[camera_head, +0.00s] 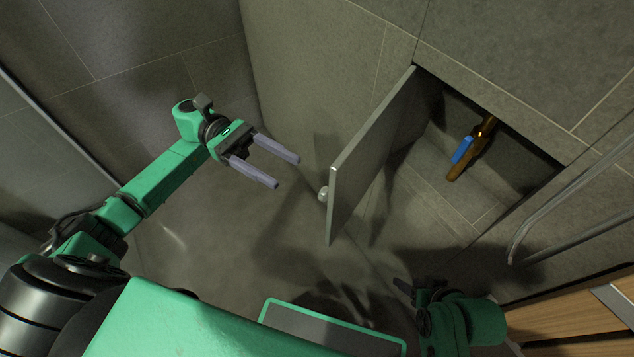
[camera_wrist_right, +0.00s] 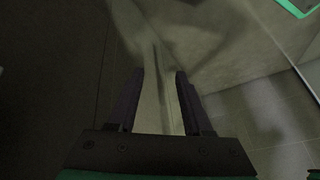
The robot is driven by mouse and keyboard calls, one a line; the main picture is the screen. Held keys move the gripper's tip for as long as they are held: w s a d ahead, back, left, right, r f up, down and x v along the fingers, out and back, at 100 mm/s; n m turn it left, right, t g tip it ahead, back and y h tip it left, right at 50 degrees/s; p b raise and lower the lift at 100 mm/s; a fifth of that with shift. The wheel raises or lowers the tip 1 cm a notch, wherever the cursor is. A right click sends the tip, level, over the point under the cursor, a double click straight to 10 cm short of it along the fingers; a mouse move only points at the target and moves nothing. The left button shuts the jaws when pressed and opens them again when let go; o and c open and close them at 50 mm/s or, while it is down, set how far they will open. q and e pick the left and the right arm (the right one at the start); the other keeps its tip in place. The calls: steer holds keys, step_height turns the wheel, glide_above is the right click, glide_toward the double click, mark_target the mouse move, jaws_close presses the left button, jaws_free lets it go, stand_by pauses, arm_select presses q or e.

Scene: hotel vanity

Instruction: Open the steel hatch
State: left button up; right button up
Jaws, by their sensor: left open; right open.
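The steel hatch (camera_head: 368,152) is a flat grey door that stands swung wide out from the wall in the head view. A small round knob (camera_head: 323,194) sits on its left face near the free edge. My left gripper (camera_head: 288,172) is open and empty, to the left of the knob and apart from it. My right gripper (camera_head: 402,287) is low in the head view, below the opening and clear of the hatch; its fingers are partly hidden there. In the right wrist view the right gripper (camera_wrist_right: 158,78) is open with nothing between its fingers.
The recess behind the hatch holds a brass pipe (camera_head: 480,140) with a blue valve handle (camera_head: 462,150). A bent metal rail (camera_head: 570,190) and a wooden panel (camera_head: 575,318) are at the right. Tiled walls enclose the left and back. Free space lies left of the hatch.

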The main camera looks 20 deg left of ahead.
mark_target(321, 192)
arm_select(q)
steer(key=x, duration=0.8)
steer(key=shift+d, duration=0.35)
steer(key=c, duration=0.5)
jaws_close()
arm_select(e)
steer(key=shift+s+d+r+g+h, duration=0.2)
steer(key=shift+s+d+r+g, duration=0.1)
steer(key=shift+d+r, duration=0.3)
steer(key=shift+s+d+r+g+h, duration=0.25)
steer(key=shift+d+r, duration=0.2)
steer(key=shift+r, duration=0.2)
steer(key=shift+f, duration=0.15)
